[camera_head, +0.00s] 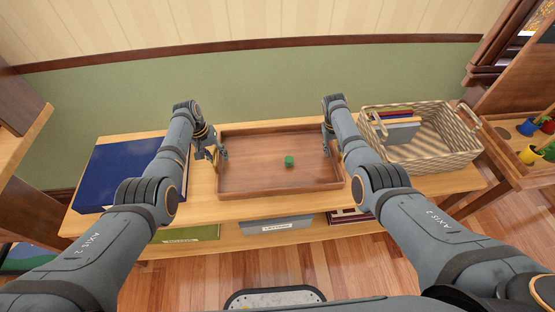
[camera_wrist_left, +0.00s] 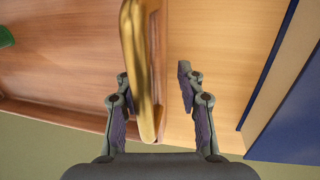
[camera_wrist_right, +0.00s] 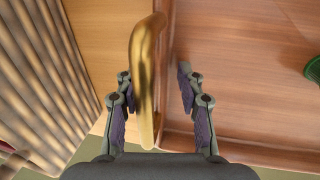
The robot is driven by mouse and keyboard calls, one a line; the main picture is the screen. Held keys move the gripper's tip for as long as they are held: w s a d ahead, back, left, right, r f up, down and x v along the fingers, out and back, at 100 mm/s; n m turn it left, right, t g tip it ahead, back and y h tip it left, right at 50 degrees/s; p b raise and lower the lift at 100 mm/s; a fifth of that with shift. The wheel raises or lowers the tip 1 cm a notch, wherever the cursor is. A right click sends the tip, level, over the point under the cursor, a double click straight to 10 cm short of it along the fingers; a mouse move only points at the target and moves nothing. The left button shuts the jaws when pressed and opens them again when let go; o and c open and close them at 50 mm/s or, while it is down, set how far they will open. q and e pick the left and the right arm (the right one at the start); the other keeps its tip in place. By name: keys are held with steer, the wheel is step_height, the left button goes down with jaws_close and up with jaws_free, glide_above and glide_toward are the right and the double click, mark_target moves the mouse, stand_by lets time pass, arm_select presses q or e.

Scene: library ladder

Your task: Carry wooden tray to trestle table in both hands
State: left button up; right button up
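The wooden tray (camera_head: 255,178) lies flat on a wooden bench (camera_head: 203,185), with a small green object (camera_head: 289,160) inside it. My left gripper (camera_head: 220,153) is at the tray's left end. In the left wrist view its fingers (camera_wrist_left: 155,88) are spread, with the brass handle (camera_wrist_left: 138,50) between them, nearer one finger. My right gripper (camera_head: 329,145) is at the tray's right end. In the right wrist view its fingers (camera_wrist_right: 155,88) are spread around the other brass handle (camera_wrist_right: 146,60). Neither gripper is closed on its handle. The trestle table is not clearly identifiable.
A large blue book (camera_head: 120,172) lies left of the tray. A wicker basket (camera_head: 440,150) with books stands close on the right. A lower shelf holds a grey box (camera_head: 276,225) and a green book (camera_head: 186,234). A wooden stand (camera_head: 510,160) with small colored pots is at far right.

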arm_select(q)
steer(key=shift+c, duration=0.2)
arm_select(e)
steer(key=shift+c, duration=0.2)
arm_select(q)
jaws_close()
arm_select(e)
jaws_close()
arm_select(q)
steer(key=shift+d, duration=0.1)
